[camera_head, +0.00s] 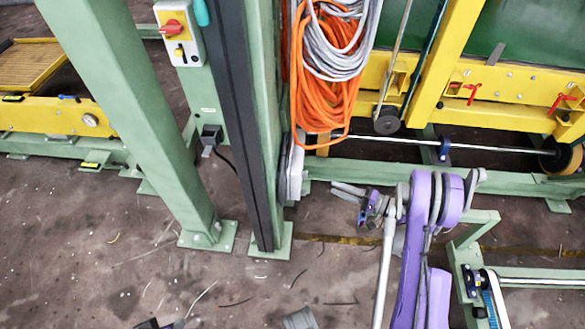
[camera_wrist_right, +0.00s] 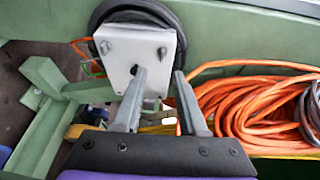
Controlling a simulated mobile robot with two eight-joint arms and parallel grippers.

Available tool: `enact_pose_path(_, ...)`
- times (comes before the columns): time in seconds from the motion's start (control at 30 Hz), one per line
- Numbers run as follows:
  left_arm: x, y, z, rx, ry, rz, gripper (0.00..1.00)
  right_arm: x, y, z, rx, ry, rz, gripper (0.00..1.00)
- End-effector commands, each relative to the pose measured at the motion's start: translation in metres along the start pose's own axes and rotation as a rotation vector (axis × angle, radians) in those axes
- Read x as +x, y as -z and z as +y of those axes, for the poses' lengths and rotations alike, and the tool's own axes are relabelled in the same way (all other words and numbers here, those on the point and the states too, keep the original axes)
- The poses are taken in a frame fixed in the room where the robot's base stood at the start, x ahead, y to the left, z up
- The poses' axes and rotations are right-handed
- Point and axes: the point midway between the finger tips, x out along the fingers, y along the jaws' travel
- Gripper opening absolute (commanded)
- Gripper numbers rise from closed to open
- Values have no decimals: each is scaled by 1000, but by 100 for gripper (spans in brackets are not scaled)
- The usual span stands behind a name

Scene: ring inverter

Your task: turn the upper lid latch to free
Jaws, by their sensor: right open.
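A light grey box (camera_wrist_right: 128,55) is mounted on a green post in the right wrist view, in front of a coiled black cable. It has small dark round fittings at its upper left (camera_wrist_right: 104,47) and upper right (camera_wrist_right: 162,52). I cannot tell which is the upper lid latch or how it is turned. In the head view the box (camera_head: 295,172) shows edge-on. My right gripper (camera_wrist_right: 160,74) is open and empty, its fingers either side of the box's right edge; contact is unclear. It also shows in the head view (camera_head: 346,190). My left gripper's fingers are not in view.
Orange cable coils (camera_wrist_right: 250,105) hang right of the box, with grey coils (camera_head: 330,45) above them in the head view. Green posts (camera_head: 150,100) and a yellow frame (camera_head: 480,82) stand around. A switch box (camera_head: 180,35) is at upper left.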

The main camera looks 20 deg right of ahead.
Motion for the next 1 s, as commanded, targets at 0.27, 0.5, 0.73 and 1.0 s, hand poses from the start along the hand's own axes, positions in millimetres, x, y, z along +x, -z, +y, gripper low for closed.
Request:
enact_pose_path(0.27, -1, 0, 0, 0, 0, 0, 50, -9, 5, 5, 1, 67, 21, 41)
enact_pose_path(0.5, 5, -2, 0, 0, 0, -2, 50, 35, 5, 2, 1, 66, 17, 41)
enact_pose_path(0.73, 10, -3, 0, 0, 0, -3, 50, 74, 6, 0, 1, 65, 20, 41)
enact_pose_path(1.0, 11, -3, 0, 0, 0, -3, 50, 91, 7, -2, 1, 64, 22, 41)
